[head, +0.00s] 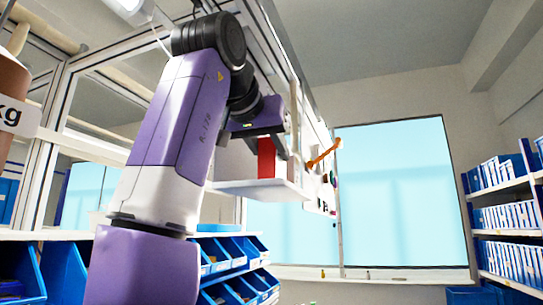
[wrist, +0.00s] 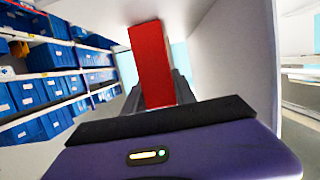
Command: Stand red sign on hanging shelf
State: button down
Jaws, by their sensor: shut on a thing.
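The red sign (head: 266,158) is an upright red block between the fingers of my gripper (head: 267,150) in the head view. In the wrist view the red sign (wrist: 152,62) stands out between the two dark fingers of my gripper (wrist: 157,88), which is shut on it. The hanging shelf (head: 262,190) is a white plate just below the sign in the head view. The sign's lower end is at or just above the shelf's surface; I cannot tell whether they touch.
An orange handle (head: 325,153) sticks out from the panel right of the shelf. Blue bins (head: 225,252) line a rack below. A blue-box rack (head: 507,217) stands at the far right. A pale wall (wrist: 235,55) rises close beside the gripper in the wrist view.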

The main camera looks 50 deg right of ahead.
jog(key=shift+f, duration=0.15)
jog(key=c, duration=1)
grip_release()
jog(key=shift+a+r, duration=0.15)
jog(key=shift+r, duration=0.05)
jog(key=v, duration=0.7)
jog(key=shift+b, duration=0.4)
jog(key=shift+s, duration=0.1)
